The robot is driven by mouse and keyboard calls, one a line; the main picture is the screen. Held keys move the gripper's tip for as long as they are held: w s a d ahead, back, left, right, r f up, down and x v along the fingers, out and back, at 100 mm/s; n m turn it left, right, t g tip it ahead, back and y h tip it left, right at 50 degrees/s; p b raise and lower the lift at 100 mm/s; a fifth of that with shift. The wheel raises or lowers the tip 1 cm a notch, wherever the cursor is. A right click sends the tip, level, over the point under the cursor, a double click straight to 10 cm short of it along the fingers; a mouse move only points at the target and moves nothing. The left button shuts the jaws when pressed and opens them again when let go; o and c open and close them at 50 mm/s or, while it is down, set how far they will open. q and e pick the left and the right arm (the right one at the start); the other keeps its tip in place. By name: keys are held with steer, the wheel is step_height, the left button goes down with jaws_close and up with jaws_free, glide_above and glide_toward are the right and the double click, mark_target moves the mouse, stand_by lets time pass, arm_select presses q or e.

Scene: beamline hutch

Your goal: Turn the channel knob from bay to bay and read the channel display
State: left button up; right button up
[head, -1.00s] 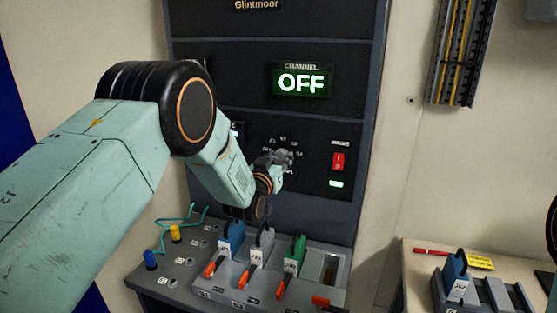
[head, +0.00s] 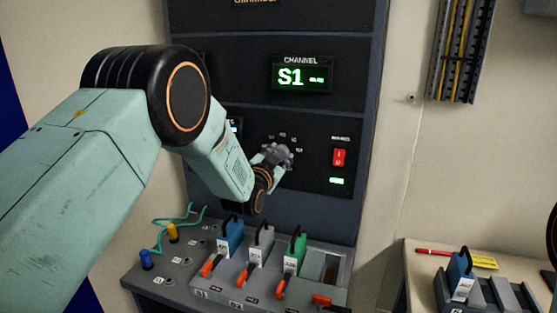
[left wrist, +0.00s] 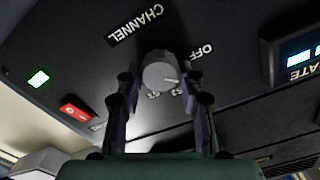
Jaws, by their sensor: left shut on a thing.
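The channel display (head: 301,74) reads S1 in green, with small unreadable lettering beside it. My left gripper (head: 277,157) is at the channel knob on the dark panel below the display. In the left wrist view, the round grey knob (left wrist: 162,73) sits between the two fingers of my left gripper (left wrist: 160,82), which is shut on it. White labels ring the knob; OFF is legible, and a light pointer mark shows on the knob's face. In the head view the gripper largely hides the knob. My right gripper is out of view.
A red rocker switch (head: 338,157) and a lit green lamp (head: 337,181) are right of the knob. Below stand blue (head: 231,236), grey (head: 262,245) and green (head: 295,251) modules with orange levers. A side bench (head: 420,264) at right holds another blue module (head: 460,275).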

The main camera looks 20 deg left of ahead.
arm_select(q)
steer(key=shift+m, duration=0.6)
steer(key=o, duration=1.2)
steer(key=shift+w+f, duration=0.1)
steer(key=shift+w, duration=0.05)
steer(key=shift+s, duration=0.2)
steer(key=s, duration=1.1)
steer(key=shift+s+a, duration=0.25)
steer(key=shift+s, duration=0.15)
